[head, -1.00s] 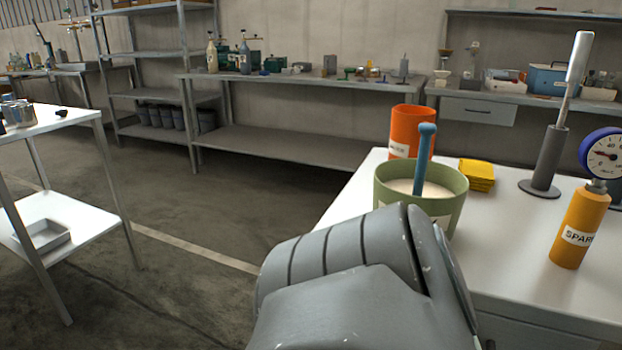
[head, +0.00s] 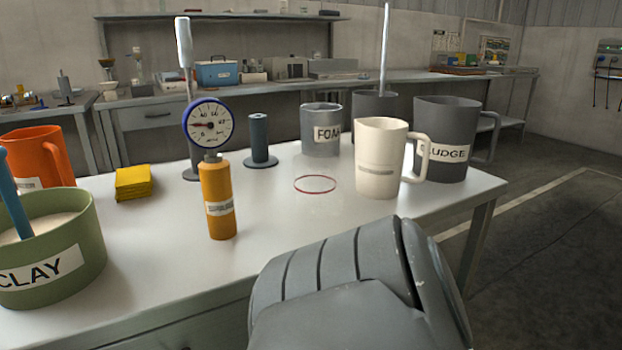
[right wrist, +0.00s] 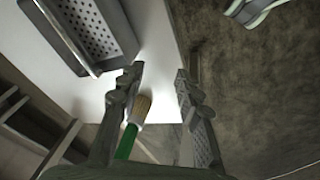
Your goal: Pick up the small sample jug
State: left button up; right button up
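A cream jug (head: 379,160) with a handle on its right stands upright on the white table in the head view; its small label is unreadable. A larger dark grey jug (head: 441,120), its label partly showing "LUDGE", stands behind it to the right. Neither gripper shows in the head view; my left gripper is out of sight.
A yellow-orange bottle (head: 218,205), a blue-rimmed gauge (head: 208,124) and a green "CLAY" tub (head: 62,260) stand left on the table. A red ring (head: 315,184) marks clear tabletop. The right wrist view shows a perforated tray (right wrist: 92,30) and a green-handled brush (right wrist: 130,135).

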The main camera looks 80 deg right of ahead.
aim_at(317, 185)
jog(key=z, duration=1.8)
